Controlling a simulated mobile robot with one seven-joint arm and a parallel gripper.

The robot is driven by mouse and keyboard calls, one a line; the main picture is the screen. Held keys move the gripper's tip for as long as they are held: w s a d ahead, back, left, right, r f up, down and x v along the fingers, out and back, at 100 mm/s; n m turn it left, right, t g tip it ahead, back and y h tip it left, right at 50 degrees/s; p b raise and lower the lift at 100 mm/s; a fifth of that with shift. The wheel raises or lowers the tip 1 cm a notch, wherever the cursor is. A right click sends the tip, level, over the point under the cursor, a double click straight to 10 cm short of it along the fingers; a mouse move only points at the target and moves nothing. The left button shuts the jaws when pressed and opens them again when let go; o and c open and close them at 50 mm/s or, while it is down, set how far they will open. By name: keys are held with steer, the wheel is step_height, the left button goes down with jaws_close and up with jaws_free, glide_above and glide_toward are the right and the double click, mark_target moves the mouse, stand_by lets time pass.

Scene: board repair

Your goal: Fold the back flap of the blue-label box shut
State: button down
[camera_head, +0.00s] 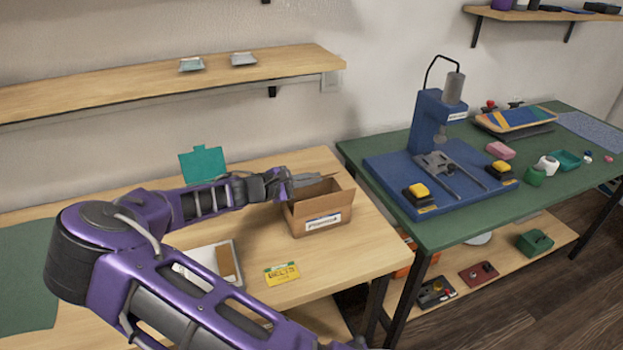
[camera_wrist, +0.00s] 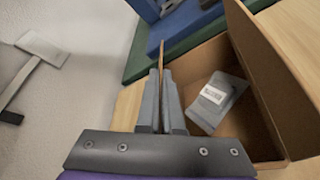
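The blue-label box (camera_head: 306,229) is an open brown carton near the right end of the wooden table, its label facing front. In the wrist view its inside (camera_wrist: 245,118) shows, with a grey item bearing a white label (camera_wrist: 215,95) lying in it. My gripper (camera_head: 300,182) is at the box's back left edge. In the wrist view my gripper (camera_wrist: 161,95) has its fingers close together on a thin brown flap (camera_wrist: 161,58), seen edge-on and standing up. The arm and fingers hide part of the back flap in the head view.
A wall shelf (camera_head: 150,88) runs above the table. A teal board (camera_head: 203,164) stands left of the gripper. A white tray (camera_head: 238,262) and a yellow card (camera_head: 282,273) lie in front. A green table (camera_head: 465,215) with a blue press (camera_head: 428,125) stands at right.

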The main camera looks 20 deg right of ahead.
stand_by(0.5)
steer(key=shift+s+f+m+t, duration=0.15)
steer(key=shift+f+m+t, duration=0.1)
steer(key=shift+m+t, duration=0.05)
steer(key=shift+s+m, duration=0.1)
steer(key=shift+m, duration=0.2)
steer(key=c, duration=1.1)
jaws_free()
steer(key=shift+o, duration=0.2)
steer(key=shift+a, duration=0.1)
steer(key=p+v, duration=0.1)
steer(key=v, duration=1.6)
steer(key=shift+a+f+p, duration=0.2)
steer(key=shift+f+p, duration=0.05)
steer(key=shift+p, duration=0.05)
